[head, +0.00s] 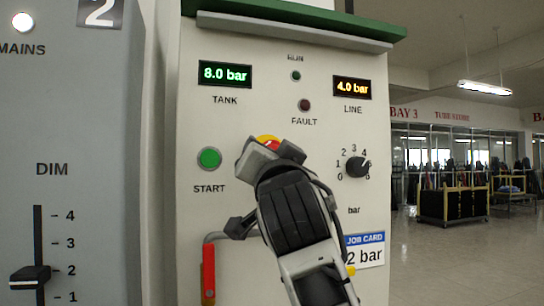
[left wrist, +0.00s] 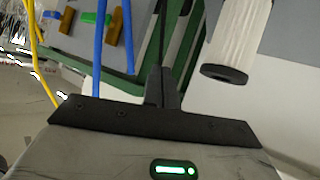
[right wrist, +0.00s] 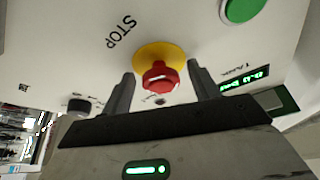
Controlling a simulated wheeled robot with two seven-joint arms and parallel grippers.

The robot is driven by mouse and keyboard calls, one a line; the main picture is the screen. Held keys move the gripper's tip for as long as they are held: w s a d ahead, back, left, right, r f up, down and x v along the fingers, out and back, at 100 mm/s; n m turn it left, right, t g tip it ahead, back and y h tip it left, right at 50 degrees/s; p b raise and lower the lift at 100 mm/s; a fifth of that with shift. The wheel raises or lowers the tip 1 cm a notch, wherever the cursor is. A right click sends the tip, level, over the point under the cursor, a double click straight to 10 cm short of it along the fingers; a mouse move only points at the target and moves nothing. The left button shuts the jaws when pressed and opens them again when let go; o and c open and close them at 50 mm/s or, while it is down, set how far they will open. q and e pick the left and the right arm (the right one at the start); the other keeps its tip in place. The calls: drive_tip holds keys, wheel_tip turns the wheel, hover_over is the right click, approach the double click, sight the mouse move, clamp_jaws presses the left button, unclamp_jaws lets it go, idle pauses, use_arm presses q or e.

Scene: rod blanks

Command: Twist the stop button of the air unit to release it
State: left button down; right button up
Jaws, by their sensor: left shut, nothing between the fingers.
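The air unit (head: 230,125) is a pale panel with a green top. Its stop button (right wrist: 160,76) is a red mushroom knob on a yellow disc (right wrist: 160,54), under the word STOP in the right wrist view. My right gripper (right wrist: 161,72) is open, with one finger on each side of the red knob and gaps visible between. In the head view the gripper hides most of the button; only some yellow and red (head: 268,142) shows above it. My left gripper (left wrist: 162,75) is shut and empty, away from the button, and is out of the head view.
The green START button (head: 209,158) is left of the stop button and the black pressure knob (head: 357,167) is right. A red-handled lever (head: 208,272) is below left. A grey cabinet (head: 90,130) stands left. Blue hose (left wrist: 98,50) and yellow hose (left wrist: 38,60) hang near my left gripper.

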drive_tip(key=shift+s, duration=0.15)
use_arm(q)
drive_tip(key=f+b, duration=0.1)
drive_tip(key=b, duration=0.2)
drive_tip(key=f+b, duration=0.1)
drive_tip(key=b, duration=0.2)
drive_tip(key=shift+s+d+f+t, duration=0.15)
drive_tip(key=shift+d+f+t, duration=0.1)
drive_tip(key=shift+t, duration=0.15)
use_arm(e)
drive_tip(key=v, duration=1.5)
drive_tip(key=shift+s+d+f, duration=0.15)
drive_tip(key=shift+s, duration=0.2)
use_arm(q)
drive_tip(key=shift+f, duration=0.1)
